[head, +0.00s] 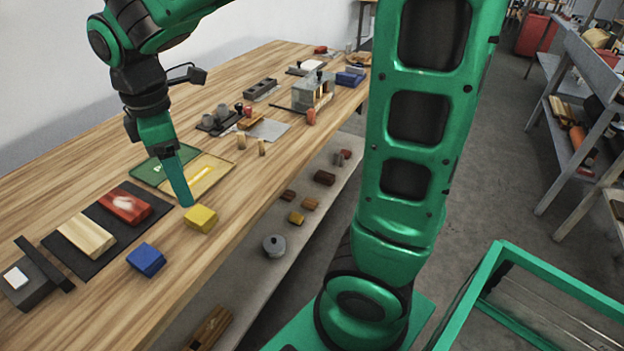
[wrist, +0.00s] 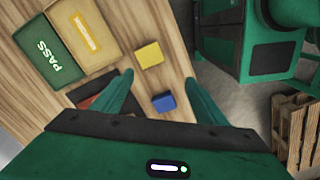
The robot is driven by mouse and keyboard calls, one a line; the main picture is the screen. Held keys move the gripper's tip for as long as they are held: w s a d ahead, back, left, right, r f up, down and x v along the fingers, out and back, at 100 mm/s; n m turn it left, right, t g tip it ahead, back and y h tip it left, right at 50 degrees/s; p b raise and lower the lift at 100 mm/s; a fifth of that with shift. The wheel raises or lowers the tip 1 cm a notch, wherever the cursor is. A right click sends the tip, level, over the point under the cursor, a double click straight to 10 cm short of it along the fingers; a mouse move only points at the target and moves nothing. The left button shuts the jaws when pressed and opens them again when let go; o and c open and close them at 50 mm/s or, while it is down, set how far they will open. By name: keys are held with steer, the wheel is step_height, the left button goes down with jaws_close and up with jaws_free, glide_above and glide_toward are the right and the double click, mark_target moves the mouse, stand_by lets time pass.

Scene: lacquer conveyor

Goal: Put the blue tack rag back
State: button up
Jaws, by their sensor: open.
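The blue tack rag (head: 146,260) is a small block-like folded pad lying on the wooden bench (head: 110,308) near its front edge. In the wrist view the rag (wrist: 163,103) shows between the two green fingers, beyond them on the bench. My gripper (head: 185,203) is open and empty, pointing down over the bench. In the head view its fingers are up and right of the blue rag, beside a yellow block-like pad (head: 201,219). The yellow pad also shows in the wrist view (wrist: 150,54). I cannot tell the exact height of the fingertips.
A dark mat (head: 75,250) with a red block (head: 125,203) and a wooden block (head: 87,236) lies left of the rag. A green PASS panel (head: 160,163) and a tan panel (head: 208,175) lie behind. A lower shelf (head: 262,270) holds several small items.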

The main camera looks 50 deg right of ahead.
steer(key=s+d+m, duration=0.4)
steer(key=d+m, duration=0.2)
steer(key=d, duration=0.2)
steer(key=s+d+m, duration=0.5)
steer(key=d, duration=0.3)
steer(key=s+d+f+m, duration=0.3)
steer(key=s+d+m, duration=0.4)
steer(key=s+m, duration=0.3)
steer(key=shift+s+d+f, duration=0.2)
steer(key=shift+s+f, duration=0.2)
steer(key=shift+s, duration=0.25)
steer(key=shift+w+f, duration=0.25)
steer(key=shift+w, duration=0.4)
